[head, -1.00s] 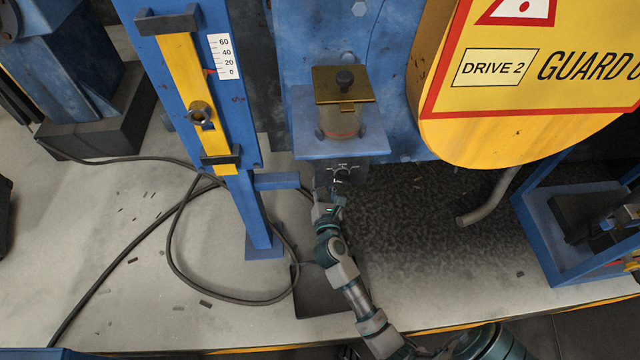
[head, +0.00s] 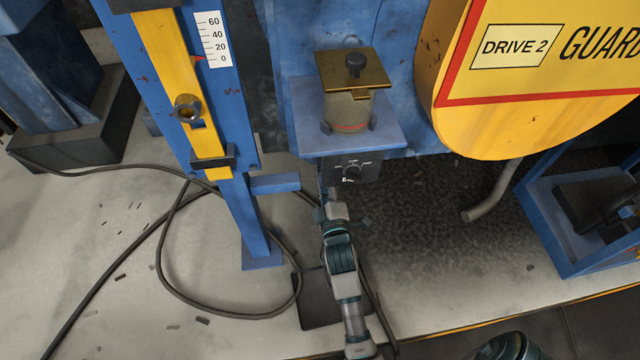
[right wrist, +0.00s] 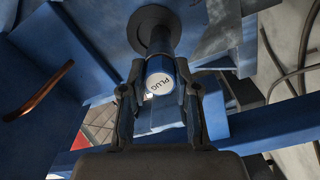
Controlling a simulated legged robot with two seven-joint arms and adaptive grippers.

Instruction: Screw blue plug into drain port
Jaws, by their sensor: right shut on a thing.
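The blue plug (right wrist: 158,82) shows its pale end face, lettered PLUG, in the right wrist view. My right gripper (right wrist: 158,92) is shut on it, with one finger on each side. Above the plug is a dark round flange (right wrist: 153,26) with a short stem, which looks like the drain port. The plug lines up with this stem and seems to meet it; I cannot tell whether threads are engaged. In the head view my right gripper (head: 333,200) is below the blue shelf, its tip partly hidden. The plug and port are hidden there. My left gripper is not in view.
The blue shelf (head: 350,132) carries a brass-lidded pot, with a dark dial box (head: 352,170) beneath it. A blue post (head: 245,180) stands left of my arm. A black cable (head: 170,255) loops on the floor. A yellow guard (head: 490,120) hangs at right.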

